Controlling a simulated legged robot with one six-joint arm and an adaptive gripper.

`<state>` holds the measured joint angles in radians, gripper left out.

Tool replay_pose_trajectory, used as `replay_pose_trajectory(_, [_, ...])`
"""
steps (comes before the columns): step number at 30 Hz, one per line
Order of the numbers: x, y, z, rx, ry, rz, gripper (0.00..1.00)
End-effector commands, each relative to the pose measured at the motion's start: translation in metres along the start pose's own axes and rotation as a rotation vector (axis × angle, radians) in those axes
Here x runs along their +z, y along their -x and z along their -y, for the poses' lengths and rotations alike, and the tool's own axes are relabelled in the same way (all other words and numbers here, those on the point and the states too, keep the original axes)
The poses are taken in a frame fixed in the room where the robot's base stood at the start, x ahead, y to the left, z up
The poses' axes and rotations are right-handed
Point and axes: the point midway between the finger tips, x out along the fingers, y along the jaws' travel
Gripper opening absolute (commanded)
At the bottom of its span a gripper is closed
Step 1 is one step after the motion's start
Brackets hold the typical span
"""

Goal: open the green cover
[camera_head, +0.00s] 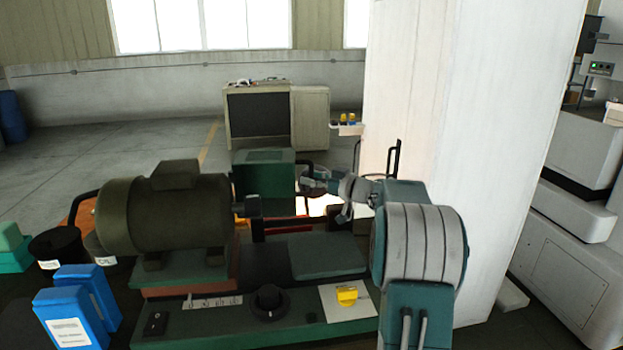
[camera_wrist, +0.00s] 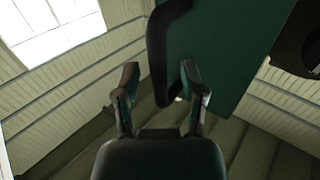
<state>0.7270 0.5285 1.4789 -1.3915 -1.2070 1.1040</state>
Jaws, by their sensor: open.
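The green cover (camera_head: 264,178) is a dark green box-like hood at the middle of the machine, and it looks closed. In the wrist view it shows as a broad green panel (camera_wrist: 232,55) with a black bar handle (camera_wrist: 158,40) along its left edge. My gripper (camera_head: 312,180) is at the right side of the cover in the head view. In the wrist view my gripper (camera_wrist: 159,67) is open, with one finger on each side of the handle's lower end. Contact with the handle cannot be made out.
A large motor (camera_head: 165,215) stands left of the cover. The machine's base (camera_head: 215,325) carries a black knob (camera_head: 268,300) and a yellow switch (camera_head: 347,295). Blue boxes (camera_head: 70,318) stand at left. A white pillar (camera_head: 490,150) rises close behind my arm.

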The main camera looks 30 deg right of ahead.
Motion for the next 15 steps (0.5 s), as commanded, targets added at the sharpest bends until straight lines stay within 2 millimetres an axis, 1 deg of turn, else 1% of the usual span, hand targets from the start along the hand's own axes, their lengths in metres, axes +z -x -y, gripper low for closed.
replay_pose_trajectory(5, [0.000,0.028,-0.001,0.005,0.001,0.000,0.54])
replay_pose_trajectory(12, [0.001,0.078,-0.002,0.005,0.000,0.000,0.54])
replay_pose_trajectory(15, [0.001,0.096,-0.002,0.004,0.000,0.000,0.54])
